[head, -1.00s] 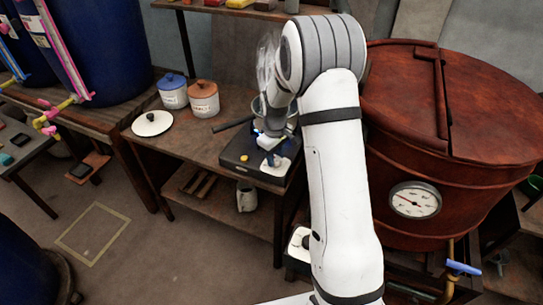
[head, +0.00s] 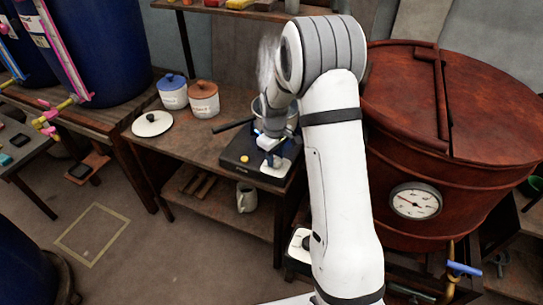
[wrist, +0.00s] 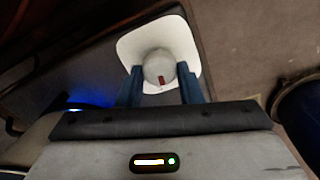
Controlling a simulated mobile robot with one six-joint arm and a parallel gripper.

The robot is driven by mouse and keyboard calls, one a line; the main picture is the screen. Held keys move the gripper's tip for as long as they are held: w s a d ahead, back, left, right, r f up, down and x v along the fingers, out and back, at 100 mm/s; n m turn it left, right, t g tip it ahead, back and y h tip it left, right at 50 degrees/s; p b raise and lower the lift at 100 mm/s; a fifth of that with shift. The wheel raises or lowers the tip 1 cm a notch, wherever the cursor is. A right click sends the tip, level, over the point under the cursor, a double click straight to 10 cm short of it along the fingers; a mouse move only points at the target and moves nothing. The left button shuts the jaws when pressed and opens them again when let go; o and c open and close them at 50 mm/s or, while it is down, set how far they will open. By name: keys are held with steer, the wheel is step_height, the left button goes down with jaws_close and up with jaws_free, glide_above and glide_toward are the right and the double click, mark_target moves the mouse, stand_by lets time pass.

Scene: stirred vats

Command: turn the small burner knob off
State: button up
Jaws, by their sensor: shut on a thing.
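The small burner knob (wrist: 157,68) is a round grey knob with a red mark, on a white plate (wrist: 130,48) in the wrist view. The plate also shows at the front right of the dark burner (head: 236,158) in the head view. My gripper (wrist: 160,70) has its blue fingers on either side of the knob and is shut on it. In the head view my gripper (head: 274,156) reaches down to the plate and hides the knob. A blue glow (wrist: 78,98) shows at the burner in the wrist view.
A pot with a dark handle (head: 232,124) stands on the burner, partly behind my arm. Blue-lidded (head: 173,95) and brown-lidded jars (head: 203,103) and a white lid (head: 152,123) stand left on the bench. A large red-brown vat (head: 450,130) is close on the right.

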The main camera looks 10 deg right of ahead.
mark_target(275, 160)
steer(key=shift+s+d+f, duration=0.1)
steer(key=shift+s+d, duration=0.05)
steer(key=shift+s, duration=0.05)
stand_by(0.3)
steer(key=o, duration=1)
steer(key=shift+w, duration=0.1)
steer(key=shift+r, duration=0.2)
step_height(275, 160, up, 8)
steer(key=shift+f, duration=0.2)
